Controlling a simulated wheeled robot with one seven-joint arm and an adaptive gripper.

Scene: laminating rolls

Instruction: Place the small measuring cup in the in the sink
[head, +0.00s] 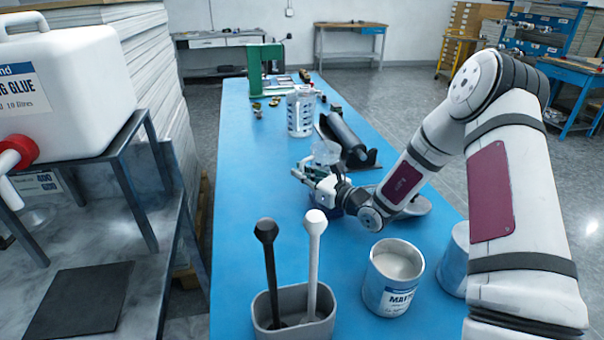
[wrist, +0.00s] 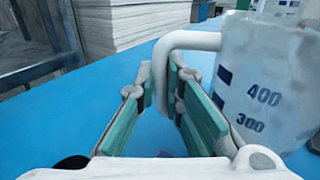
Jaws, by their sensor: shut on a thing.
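The small measuring cup (wrist: 265,85) is translucent, with dark marks reading 400 and 300. In the wrist view it fills the right side, and its pale handle (wrist: 190,39) curves down between my fingers. My gripper (wrist: 160,90) is shut on this handle. In the head view the clear cup (head: 326,152) is at my gripper (head: 312,177), over the blue table; I cannot tell whether it touches the top. A larger measuring jug (head: 300,114) stands farther back.
The blue table (head: 245,200) is clear at its left. A grey holder (head: 290,306) with two upright tools and a white tin (head: 392,278) stand in front. A dark roller (head: 343,136) lies behind my gripper. The glue container (head: 75,85) is at the left.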

